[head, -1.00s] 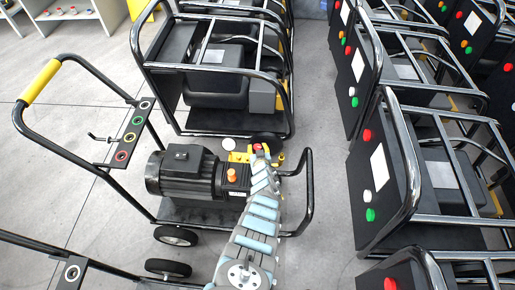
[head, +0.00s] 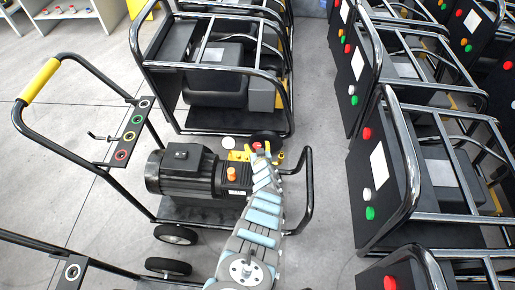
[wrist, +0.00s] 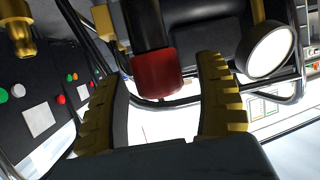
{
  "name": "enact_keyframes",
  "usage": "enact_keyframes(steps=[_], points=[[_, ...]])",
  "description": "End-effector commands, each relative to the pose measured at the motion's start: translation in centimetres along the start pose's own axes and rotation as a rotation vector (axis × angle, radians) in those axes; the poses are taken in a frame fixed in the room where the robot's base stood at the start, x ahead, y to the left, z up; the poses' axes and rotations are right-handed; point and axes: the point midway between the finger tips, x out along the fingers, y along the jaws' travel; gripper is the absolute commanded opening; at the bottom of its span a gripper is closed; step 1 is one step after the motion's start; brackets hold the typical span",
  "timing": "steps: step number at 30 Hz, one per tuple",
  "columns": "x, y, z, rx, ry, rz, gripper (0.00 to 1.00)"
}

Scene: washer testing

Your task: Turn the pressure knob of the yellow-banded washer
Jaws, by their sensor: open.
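The yellow-banded washer (head: 180,172) stands at centre left in the head view, with a yellow grip (head: 39,81) on its black handle and a dark motor and pump. Its red pressure knob (head: 257,146) shows near the end of my arm. In the wrist view the red knob (wrist: 157,74), below a black stem, sits between the two yellow ribbed fingers of my gripper (wrist: 163,68). The fingers are open, with visible gaps on both sides of the knob. My fingers are hard to make out in the head view.
A round white-faced gauge (wrist: 270,50) is close to the right finger in the wrist view. A brass fitting (wrist: 18,30) is at upper left. An orange cap (head: 232,174) is on the pump. Other framed washers (head: 380,175) stand right and behind; grey floor separates them.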

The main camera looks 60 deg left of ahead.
Motion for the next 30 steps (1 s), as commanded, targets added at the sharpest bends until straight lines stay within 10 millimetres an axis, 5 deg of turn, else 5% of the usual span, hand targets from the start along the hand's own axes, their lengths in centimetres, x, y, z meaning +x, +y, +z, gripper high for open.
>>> enact_keyframes(steps=[30], points=[[-2.0, 0.1, 0.8, 0.008, -0.011, 0.002, 0.70]])
